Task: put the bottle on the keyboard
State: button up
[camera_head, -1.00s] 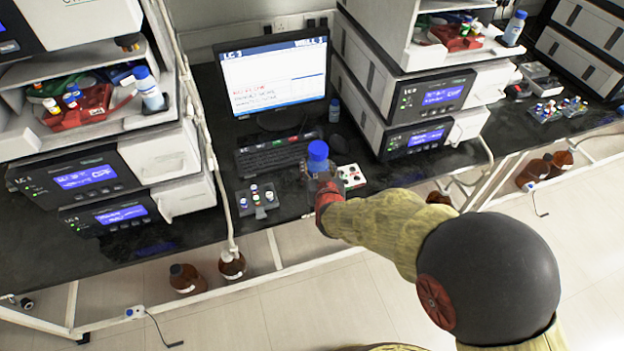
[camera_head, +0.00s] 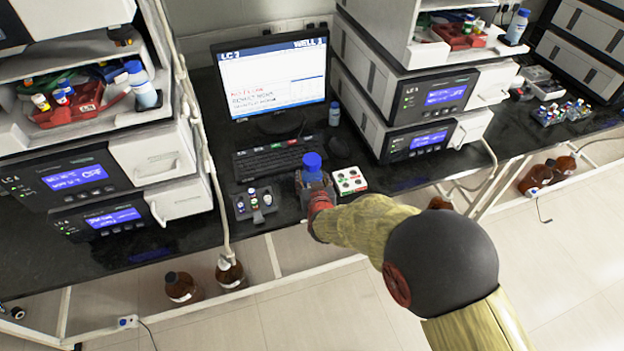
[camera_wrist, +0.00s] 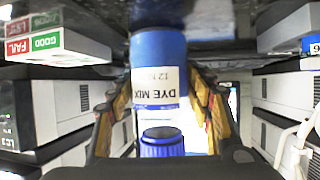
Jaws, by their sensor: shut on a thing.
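The bottle has a blue cap (camera_head: 312,163) and is upright in my gripper (camera_head: 313,183), in front of the keyboard's right end. In the wrist view, which is upside down, the bottle (camera_wrist: 158,65) has a white label reading "DYE MIX" and a blue lower part. My gripper's fingers (camera_wrist: 160,105) close on it from both sides. The black keyboard (camera_head: 272,160) lies on the dark bench in front of the monitor. Its right end is close behind the bottle. I cannot tell whether the bottle's base touches the bench.
A mouse (camera_head: 339,147) and a small bottle (camera_head: 334,114) are behind on the right. The monitor (camera_head: 272,80) stands behind the keyboard, between instrument stacks.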

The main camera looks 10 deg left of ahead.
jog(key=shift+f, duration=0.1)
jog(key=o, duration=1.5)
jog(key=shift+o, duration=0.4)
jog(key=p+v, duration=0.4)
jog(key=v, duration=0.8)
